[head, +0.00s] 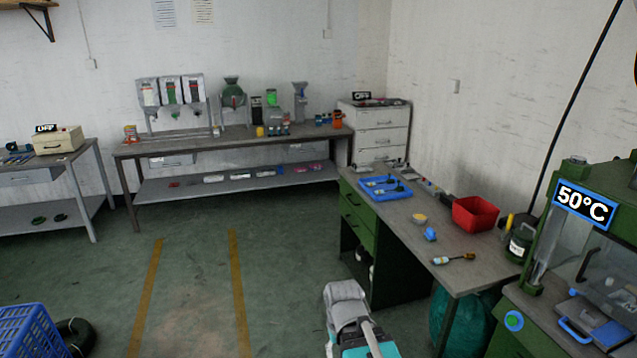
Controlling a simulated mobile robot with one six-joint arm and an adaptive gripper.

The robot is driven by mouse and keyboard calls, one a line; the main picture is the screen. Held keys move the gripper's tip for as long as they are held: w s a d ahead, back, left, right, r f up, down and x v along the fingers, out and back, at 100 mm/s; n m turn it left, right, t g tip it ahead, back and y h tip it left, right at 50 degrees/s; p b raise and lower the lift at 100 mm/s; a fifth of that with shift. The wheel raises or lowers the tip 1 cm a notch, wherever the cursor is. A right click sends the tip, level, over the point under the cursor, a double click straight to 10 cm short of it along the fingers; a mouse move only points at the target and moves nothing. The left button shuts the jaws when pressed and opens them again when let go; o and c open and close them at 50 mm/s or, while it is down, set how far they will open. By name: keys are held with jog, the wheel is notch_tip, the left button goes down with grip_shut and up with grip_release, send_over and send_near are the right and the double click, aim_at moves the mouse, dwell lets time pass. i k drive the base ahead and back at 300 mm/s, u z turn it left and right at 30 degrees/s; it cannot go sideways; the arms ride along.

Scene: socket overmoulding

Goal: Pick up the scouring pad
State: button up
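I cannot clearly make out a scouring pad; the small items are too small to tell. On the grey-topped green workbench (400,218) at the right lie a small round yellowish item (419,218) and a small blue item (430,234), apart from each other. Either might be the pad, but I cannot tell. Part of my arm shows at the bottom centre, in front of the bench. My gripper's fingers do not show.
The bench also holds a blue tray (372,194), a red bin (475,213), a brush-like tool (454,259) and a dark green can (520,243). A green machine reading 50°C (585,204) stands at the right. A blue crate (30,330) is bottom left. The middle floor is clear.

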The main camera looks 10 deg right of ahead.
aim_at(429, 236)
jog(key=z, duration=0.25)
jog(key=i, duration=0.75)
jog(key=z, duration=0.8)
jog(key=i, duration=0.75)
jog(key=z, duration=0.4)
jog(key=k, duration=0.95)
jog(key=z, duration=0.15)
jog(key=i, duration=0.75)
